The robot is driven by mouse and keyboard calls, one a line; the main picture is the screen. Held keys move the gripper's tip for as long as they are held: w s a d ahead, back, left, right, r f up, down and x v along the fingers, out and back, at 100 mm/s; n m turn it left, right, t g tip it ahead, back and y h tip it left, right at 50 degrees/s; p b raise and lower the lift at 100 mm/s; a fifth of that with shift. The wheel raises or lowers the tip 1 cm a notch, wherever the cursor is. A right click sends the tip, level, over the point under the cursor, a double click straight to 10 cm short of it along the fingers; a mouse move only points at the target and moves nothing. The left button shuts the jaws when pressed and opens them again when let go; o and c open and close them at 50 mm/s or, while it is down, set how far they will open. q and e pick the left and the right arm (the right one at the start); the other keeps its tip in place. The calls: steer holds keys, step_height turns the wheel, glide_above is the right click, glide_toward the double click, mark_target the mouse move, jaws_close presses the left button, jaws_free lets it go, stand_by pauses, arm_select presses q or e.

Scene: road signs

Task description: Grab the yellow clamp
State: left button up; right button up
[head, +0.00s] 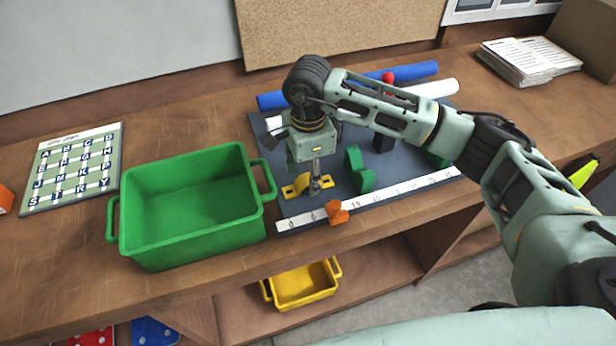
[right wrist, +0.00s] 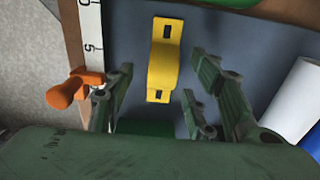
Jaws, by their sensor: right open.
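The yellow clamp (head: 293,188) lies on the dark mat (head: 310,215) in the head view, near the mat's left side. It has an arched middle and flat ends with slots. My right gripper (head: 315,188) points down right at the clamp and hides part of it. In the right wrist view the clamp (right wrist: 163,62) lies between and ahead of the two spread fingers (right wrist: 158,90), apart from both. The right gripper is open and empty. My left gripper does not show.
An orange piece (head: 337,212) sits at the white ruler (head: 385,200) on the mat's front edge. A green clamp (head: 360,172) stands right of the gripper. A green bin (head: 190,205) is left of the mat. Blue (head: 415,71) and white (head: 440,88) rolls lie behind.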

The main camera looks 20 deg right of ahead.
steer(key=shift+w+f, duration=0.2)
steer(key=shift+f, duration=1.15)
steer(key=shift+c, duration=0.6)
steer(key=c, duration=0.8)
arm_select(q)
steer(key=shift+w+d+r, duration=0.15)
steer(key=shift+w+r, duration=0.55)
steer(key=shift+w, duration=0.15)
arm_select(e)
jaws_close()
